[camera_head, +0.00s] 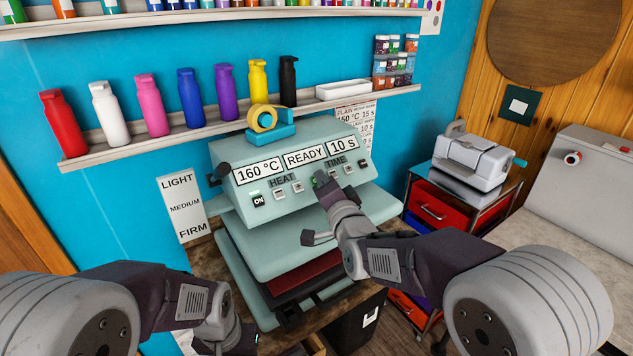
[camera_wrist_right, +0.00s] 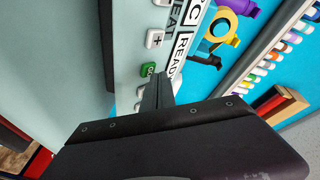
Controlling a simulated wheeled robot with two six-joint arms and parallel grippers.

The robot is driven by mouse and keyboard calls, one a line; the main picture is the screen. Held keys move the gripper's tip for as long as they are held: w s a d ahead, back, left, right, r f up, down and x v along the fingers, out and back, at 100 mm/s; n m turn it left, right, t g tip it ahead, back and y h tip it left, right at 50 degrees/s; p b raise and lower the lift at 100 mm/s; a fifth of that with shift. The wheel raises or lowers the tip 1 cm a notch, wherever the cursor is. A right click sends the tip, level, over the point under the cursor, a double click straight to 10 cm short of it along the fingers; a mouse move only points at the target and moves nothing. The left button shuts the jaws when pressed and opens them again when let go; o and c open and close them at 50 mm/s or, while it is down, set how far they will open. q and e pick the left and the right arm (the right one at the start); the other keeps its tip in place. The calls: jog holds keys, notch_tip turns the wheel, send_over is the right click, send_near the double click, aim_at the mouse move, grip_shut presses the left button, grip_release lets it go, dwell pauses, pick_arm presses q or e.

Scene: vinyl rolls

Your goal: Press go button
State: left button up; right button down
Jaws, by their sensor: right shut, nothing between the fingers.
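The pale green heat press (camera_head: 285,225) stands on a wooden bench with its front panel showing 160 °C, READY and 10 s. The green GO button (camera_wrist_right: 148,70) shows in the right wrist view, with a white plus button (camera_wrist_right: 154,38) beside it. In the head view my right gripper (camera_head: 320,181) mostly covers the button. My right gripper is shut and empty, its fingertips (camera_wrist_right: 160,80) right beside the button. I cannot tell whether they touch it. My left gripper (camera_head: 240,337) is low at the front left, its fingers hardly visible.
A shelf (camera_head: 240,125) with several coloured bottles runs behind the press. A yellow tape roll (camera_head: 262,118) sits on top of the press. A grey machine (camera_head: 472,160) on a red drawer cart (camera_head: 435,208) stands to the right. A LIGHT/MEDIUM/FIRM sign (camera_head: 184,205) hangs at the left.

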jog(key=shift+w+a+f+b, duration=0.2)
jog(key=shift+f+b, duration=0.15)
jog(key=shift+b, duration=0.05)
dwell(0.5)
jog(key=shift+r, duration=0.15)
jog(key=shift+s+d+r, duration=0.35)
jog(key=shift+s+r, duration=0.15)
dwell(0.4)
jog(key=shift+s+d+r+p, duration=0.35)
jog(key=shift+s+d+r, duration=0.3)
jog(key=shift+r, duration=0.25)
jog(key=shift+s+d+r+p, duration=0.3)
jog(key=shift+s+d+r, duration=0.1)
jog(key=shift+s+r, duration=0.45)
jog(key=shift+w, duration=0.1)
